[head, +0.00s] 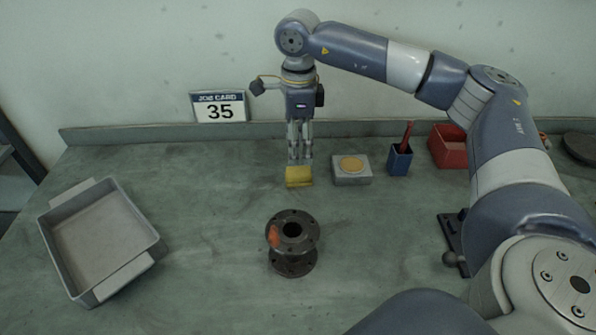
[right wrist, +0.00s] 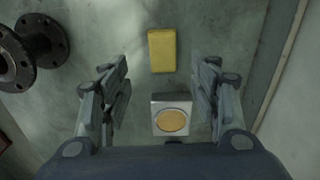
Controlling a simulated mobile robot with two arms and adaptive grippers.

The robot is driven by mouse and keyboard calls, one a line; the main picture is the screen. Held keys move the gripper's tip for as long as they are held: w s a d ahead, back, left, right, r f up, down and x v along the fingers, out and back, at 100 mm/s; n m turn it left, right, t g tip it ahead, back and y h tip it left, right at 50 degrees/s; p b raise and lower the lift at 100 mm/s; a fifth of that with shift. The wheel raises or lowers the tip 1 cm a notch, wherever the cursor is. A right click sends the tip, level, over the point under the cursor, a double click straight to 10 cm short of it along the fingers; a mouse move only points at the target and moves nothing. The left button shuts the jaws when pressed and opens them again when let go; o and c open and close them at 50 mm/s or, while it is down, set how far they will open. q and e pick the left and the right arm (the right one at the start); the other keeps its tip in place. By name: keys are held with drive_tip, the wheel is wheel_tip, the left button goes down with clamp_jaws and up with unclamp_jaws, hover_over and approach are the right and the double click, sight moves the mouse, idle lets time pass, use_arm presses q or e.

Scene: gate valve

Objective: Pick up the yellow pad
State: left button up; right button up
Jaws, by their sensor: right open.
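The yellow pad (head: 298,178) is a small block on the grey-green bench, left of a grey box with a round tan top (head: 351,169). In the right wrist view the pad (right wrist: 161,50) lies ahead of the fingers, with clear bench around it. My right gripper (head: 300,160) points down close to the pad's back edge in the head view; its height above the bench is hard to judge. Its fingers (right wrist: 162,78) are spread apart with nothing held. My left gripper is not in view.
A dark flanged spool (head: 292,260) stands in front of the pad. A grey tray (head: 62,248) is at the left. A blue cup (head: 400,162) and a red bin (head: 447,158) stand right of the box. Bench between tray and pad is clear.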

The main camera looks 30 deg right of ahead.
sight(299, 171)
drive_tip(key=shift+s+a+f, duration=0.1)
drive_tip(key=shift+s+f, duration=0.1)
drive_tip(key=shift+f, duration=1.3)
drive_tip(key=f, duration=0.1)
drive_tip(key=f+p, duration=0.1)
drive_tip(key=f, duration=0.2)
drive_tip(key=shift+w+d+p, duration=0.25)
drive_tip(key=shift+w+p, duration=0.1)
drive_tip(key=shift+f, duration=0.65)
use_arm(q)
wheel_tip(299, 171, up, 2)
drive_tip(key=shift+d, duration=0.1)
use_arm(e)
drive_tip(key=c, duration=1)
